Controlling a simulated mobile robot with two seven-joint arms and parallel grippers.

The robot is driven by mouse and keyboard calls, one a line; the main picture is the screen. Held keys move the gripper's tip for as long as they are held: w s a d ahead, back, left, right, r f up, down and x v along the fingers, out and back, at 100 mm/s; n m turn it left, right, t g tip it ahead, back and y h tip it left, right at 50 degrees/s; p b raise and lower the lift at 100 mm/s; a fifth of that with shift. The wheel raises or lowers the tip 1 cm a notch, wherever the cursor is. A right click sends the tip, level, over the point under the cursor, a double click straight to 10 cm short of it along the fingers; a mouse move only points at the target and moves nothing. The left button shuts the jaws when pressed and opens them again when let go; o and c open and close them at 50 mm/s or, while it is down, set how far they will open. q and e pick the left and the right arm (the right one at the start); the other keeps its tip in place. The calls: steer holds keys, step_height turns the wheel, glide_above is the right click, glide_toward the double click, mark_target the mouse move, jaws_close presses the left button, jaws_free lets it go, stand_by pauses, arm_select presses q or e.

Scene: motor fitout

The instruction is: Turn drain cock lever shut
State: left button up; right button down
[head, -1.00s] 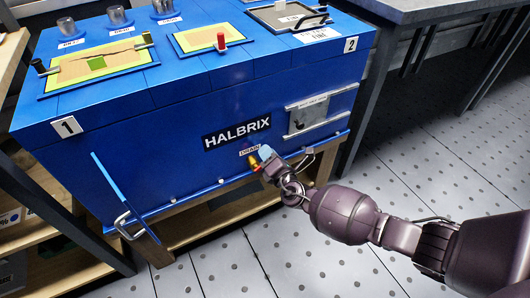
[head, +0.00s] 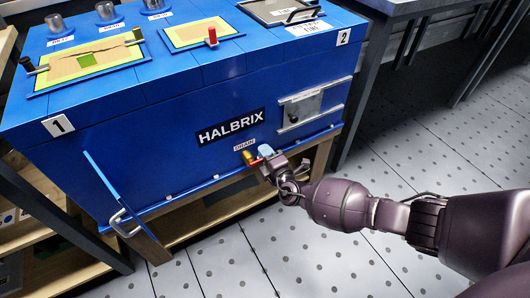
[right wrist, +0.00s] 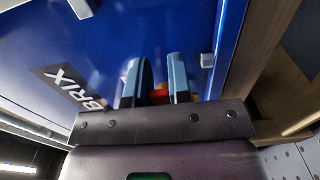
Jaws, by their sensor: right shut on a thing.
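The brass-yellow drain cock (head: 247,156) sticks out of the blue cabinet front, just below the DRAIN label (head: 244,145). Its red lever (head: 254,163) shows beside the brass body, toward my right gripper (head: 265,154). The right gripper's pale blue fingers are at the lever and partly hide it. In the right wrist view, the two fingers (right wrist: 159,82) stand on either side of a red and yellow part (right wrist: 158,96), low between them. The gripper is shut on the lever. The lever's exact angle is hard to tell. My left gripper is not in view.
The blue HALBRIX cabinet (head: 100,140) stands on a wooden frame. A latch plate (head: 300,108) is right of and above the cock. A blue bar with a metal handle (head: 122,222) juts out at left. The grey floor (head: 330,255) in front is clear.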

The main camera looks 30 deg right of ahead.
steer(key=shift+f, duration=0.1)
stand_by(0.3)
steer(key=c, duration=1.3)
jaws_free()
steer(key=shift+o, duration=1.3)
steer(key=shift+s, duration=0.1)
